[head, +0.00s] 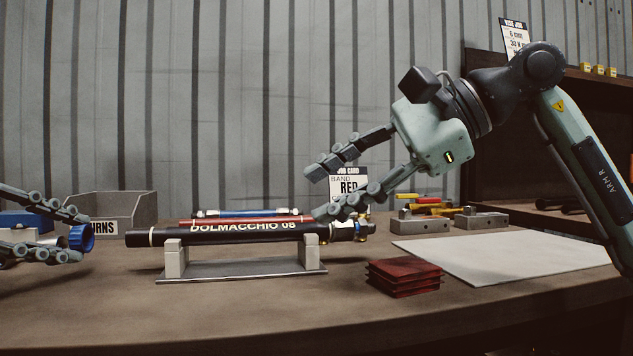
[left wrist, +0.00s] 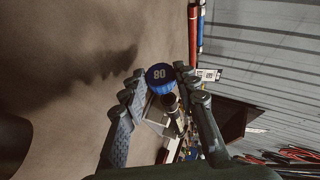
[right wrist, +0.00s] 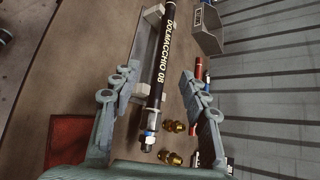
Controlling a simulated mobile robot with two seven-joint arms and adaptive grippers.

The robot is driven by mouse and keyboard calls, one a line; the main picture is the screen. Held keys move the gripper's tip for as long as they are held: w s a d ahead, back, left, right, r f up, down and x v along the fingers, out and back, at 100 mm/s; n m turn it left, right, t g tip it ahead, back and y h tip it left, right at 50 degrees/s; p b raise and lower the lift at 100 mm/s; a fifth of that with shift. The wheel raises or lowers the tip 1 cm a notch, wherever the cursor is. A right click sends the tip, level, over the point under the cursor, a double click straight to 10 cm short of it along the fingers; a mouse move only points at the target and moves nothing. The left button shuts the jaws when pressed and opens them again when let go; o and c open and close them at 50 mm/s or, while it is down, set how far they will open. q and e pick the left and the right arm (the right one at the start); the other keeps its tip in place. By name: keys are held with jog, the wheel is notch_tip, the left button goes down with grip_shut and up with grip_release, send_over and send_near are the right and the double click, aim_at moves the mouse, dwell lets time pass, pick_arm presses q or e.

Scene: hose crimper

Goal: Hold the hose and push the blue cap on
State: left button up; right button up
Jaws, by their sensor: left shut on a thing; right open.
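A black hose (head: 240,232) marked DOLMACCHIO 08 lies level across a stand (head: 240,272) with two grey posts. Its bare left end, with a white band near it, sticks out past the left post. My left gripper (head: 78,236) is shut on the blue cap (head: 87,238), left of that end with a gap between. In the left wrist view the cap (left wrist: 160,76) sits between the fingertips, its numbered face showing. My right gripper (head: 317,192) is open above the hose's right part. In the right wrist view the hose (right wrist: 164,65) runs between its spread fingers, not gripped.
A grey bin (head: 125,208) stands behind the cap. Red and blue hoses (head: 245,212) lie behind the stand, with a job card (head: 348,184) reading RED. A dark red stack (head: 404,277) and a pale sheet (head: 490,257) lie at right. The front of the bench is clear.

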aim_at(254, 229)
jog(key=x, duration=1.1)
jog(key=shift+w+a+f, duration=0.15)
jog(key=shift+w+a, duration=0.05)
jog(key=shift+w, duration=0.3)
jog(key=shift+c, duration=0.4)
grip_shut()
